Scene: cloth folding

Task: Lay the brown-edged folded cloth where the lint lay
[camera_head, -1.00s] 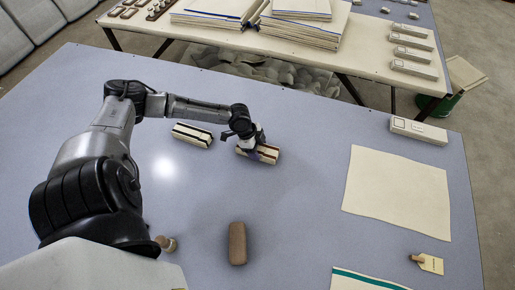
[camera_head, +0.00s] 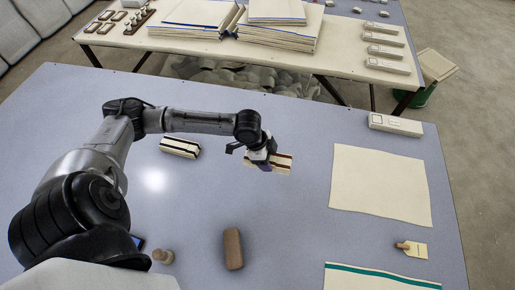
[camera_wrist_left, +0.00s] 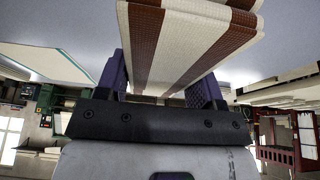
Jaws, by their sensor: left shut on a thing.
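The brown-edged folded cloth (camera_head: 282,163) is cream with brown stripes. My left gripper (camera_head: 262,160) is shut on it, and it hides part of the cloth in the head view. In the left wrist view the cloth (camera_wrist_left: 190,45) passes between the two purple fingers, with its striped faces towards the camera. The cloth looks clear of the table, but its height is hard to judge. I see no lint in these frames. My right gripper is not in view.
Another folded cloth with dark stripes (camera_head: 180,147) lies left of the gripper. A brown block (camera_head: 233,248), a small wooden piece (camera_head: 162,256), a flat cream cloth (camera_head: 380,185), a tag (camera_head: 415,249) and a green-striped cloth (camera_head: 375,277) lie on the blue-grey table (camera_head: 290,215).

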